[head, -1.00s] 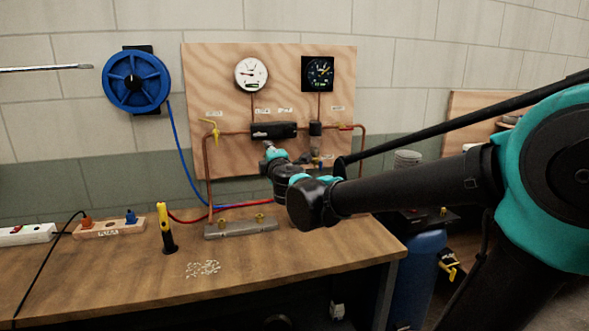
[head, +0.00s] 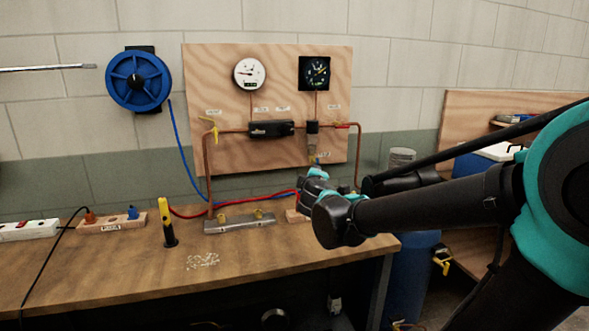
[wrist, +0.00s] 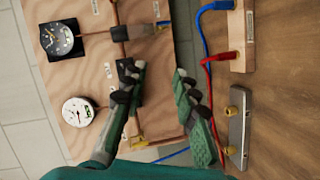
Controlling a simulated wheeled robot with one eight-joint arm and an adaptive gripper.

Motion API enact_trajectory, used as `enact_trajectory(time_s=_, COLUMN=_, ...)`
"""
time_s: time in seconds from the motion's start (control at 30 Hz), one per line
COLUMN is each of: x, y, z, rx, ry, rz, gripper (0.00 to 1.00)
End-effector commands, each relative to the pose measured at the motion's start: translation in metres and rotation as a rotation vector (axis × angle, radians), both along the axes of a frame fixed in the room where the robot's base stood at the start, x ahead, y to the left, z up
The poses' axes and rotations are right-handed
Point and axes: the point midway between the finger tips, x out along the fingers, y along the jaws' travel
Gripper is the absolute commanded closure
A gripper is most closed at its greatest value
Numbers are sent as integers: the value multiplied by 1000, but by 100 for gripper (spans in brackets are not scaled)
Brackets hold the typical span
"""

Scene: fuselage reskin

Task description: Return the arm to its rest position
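My gripper (wrist: 156,84) shows in the wrist view with its two green and black fingers spread apart and nothing between them. Behind the fingers are the plywood panel (wrist: 80,150) and the bench. In the head view my arm reaches in from the right, above the right end of the workbench (head: 120,268).
The plywood panel carries a white gauge (head: 249,74), a black gauge (head: 315,72), copper pipes and a black cylinder (head: 271,129). On the bench are a metal manifold (head: 238,223), a yellow-black tool (head: 167,222) and sockets. A blue drum (head: 411,280) stands right.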

Motion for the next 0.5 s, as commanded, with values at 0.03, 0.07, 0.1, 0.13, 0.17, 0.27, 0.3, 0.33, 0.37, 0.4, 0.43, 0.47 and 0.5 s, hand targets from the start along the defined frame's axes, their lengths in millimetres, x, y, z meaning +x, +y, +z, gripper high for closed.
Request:
enact_trajectory(time_s=0.03, x=-5, y=-20, z=-13, rx=41, ry=31, rz=-50, gripper=71)
enact_trajectory(time_s=0.07, x=-9, y=-32, z=-22, rx=71, ry=53, rz=-83, gripper=71)
enact_trajectory(time_s=0.1, x=-16, y=-49, z=-36, rx=116, ry=88, rz=-132, gripper=71)
enact_trajectory(time_s=0.13, x=-22, y=-62, z=-48, rx=152, ry=117, rz=-172, gripper=71)
enact_trajectory(time_s=0.17, x=-30, y=-76, z=-62, rx=194, ry=149, rz=-214, gripper=71)
enact_trajectory(time_s=0.27, x=-62, y=-117, z=-109, rx=337, ry=264, rz=-358, gripper=71)
enact_trajectory(time_s=0.3, x=-77, y=-130, z=-128, rx=396, ry=313, rz=-413, gripper=71)
enact_trajectory(time_s=0.33, x=-90, y=-138, z=-143, rx=442, ry=351, rz=-453, gripper=71)
enact_trajectory(time_s=0.37, x=-102, y=-145, z=-158, rx=490, ry=391, rz=-492, gripper=71)
enact_trajectory(time_s=0.4, x=-121, y=-153, z=-177, rx=553, ry=443, rz=-544, gripper=71)
enact_trajectory(time_s=0.43, x=-135, y=-157, z=-192, rx=601, ry=484, rz=-580, gripper=71)
enact_trajectory(time_s=0.47, x=-149, y=-159, z=-205, rx=649, ry=525, rz=-614, gripper=71)
enact_trajectory(time_s=0.5, x=-168, y=-160, z=-222, rx=711, ry=579, rz=-655, gripper=71)
